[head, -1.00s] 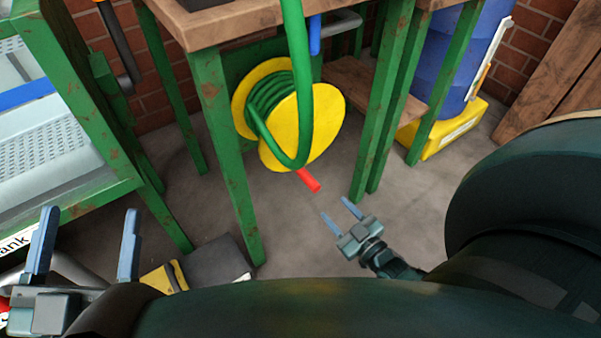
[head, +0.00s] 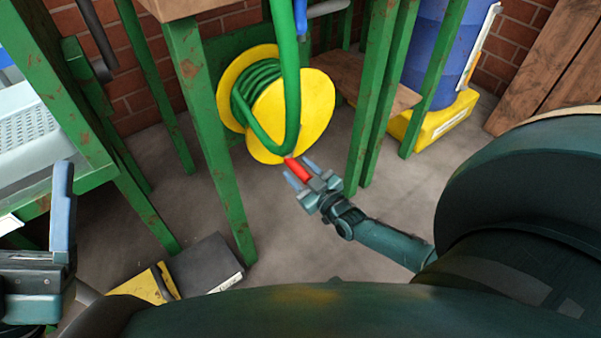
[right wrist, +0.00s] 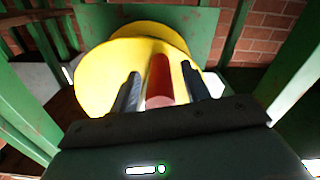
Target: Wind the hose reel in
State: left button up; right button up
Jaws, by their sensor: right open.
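The yellow hose reel (head: 305,108) is mounted under the workbench with green hose (head: 258,88) wound on it. A length of hose hangs down in front of it. A red handle (head: 298,169) sticks out from the reel's lower front. My right gripper (head: 297,172) is open, with its fingers on either side of the handle. In the right wrist view the red handle (right wrist: 160,80) stands between the two dark fingers, with gaps visible on both sides, and the yellow reel (right wrist: 100,75) is behind. My left gripper (head: 62,215) is partly cut off at the left edge; one blue finger shows.
Green bench legs (head: 210,140) stand left of the reel, and more legs (head: 372,110) stand to its right. A blue drum (head: 432,50) on a yellow base is at the back right. A dark box (head: 207,262) lies on the floor. The concrete floor under the reel is clear.

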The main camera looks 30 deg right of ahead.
jog(key=shift+c, duration=0.6)
grip_shut()
